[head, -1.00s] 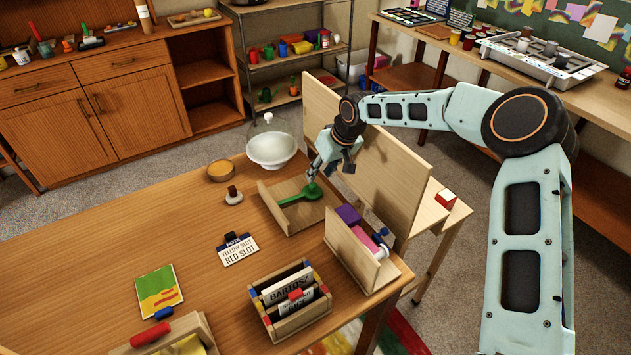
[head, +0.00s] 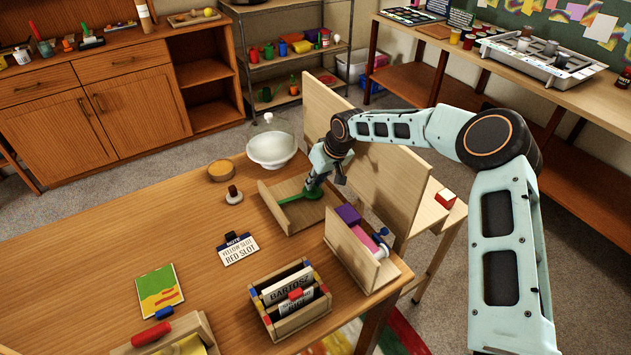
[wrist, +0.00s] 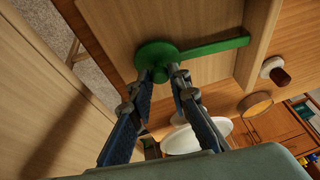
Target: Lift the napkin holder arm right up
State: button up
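The napkin holder (head: 285,219) is a light wooden tray with low side walls on the table. Its green arm (head: 302,196) lies low and flat across the tray, with a round disc at one end. In the wrist view, the green arm (wrist: 214,48) runs right from the disc, and a small green knob stands on the disc. My gripper (head: 312,188) reaches down over the disc end. Its fingertips (wrist: 164,74) are close together on either side of the knob. I cannot tell whether they press on it. In the head view, the gripper hides part of the disc.
A tall wooden board (head: 376,190) stands close behind my gripper. A white bowl (head: 271,151) and a brown-orange dish (head: 221,171) are left of it. A wooden holder with purple and pink items (head: 350,256) stands in front. The left table area is mostly clear.

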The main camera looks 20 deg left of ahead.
aim_at(307, 195)
grip_shut()
jog(key=shift+r, duration=0.1)
jog(key=b, duration=0.1)
jog(key=r+t+h+b, duration=0.1)
jog(key=b, duration=0.1)
jog(key=shift+s+a+r, duration=0.2)
jog(key=shift+s+a, duration=0.05)
jog(key=shift+a, duration=0.05)
jog(key=r+t+b, duration=0.1)
jog(key=b, duration=0.1)
jog(key=s+a+h+b, duration=0.1)
jog(key=b, duration=0.1)
jog(key=r+n+t+h+b, duration=0.1)
jog(key=b, duration=0.1)
jog(key=shift+s+a+r+t+b, duration=0.2)
jog(key=shift+s+r+t+b, duration=0.1)
jog(key=shift+s+r+b, duration=0.1)
jog(key=s+a+r+n+t+h+b, duration=0.3)
jog(key=s+a+t+h+b, duration=0.3)
jog(key=b, duration=1.1)
jog(key=s+a+r+t, duration=0.1)
jog(key=s+a+t, duration=0.2)
jog(key=s+t, duration=0.1)
jog(key=shift+s+a+t, duration=0.3)
jog(key=shift+s, duration=0.4)
jog(key=shift+f, duration=0.1)
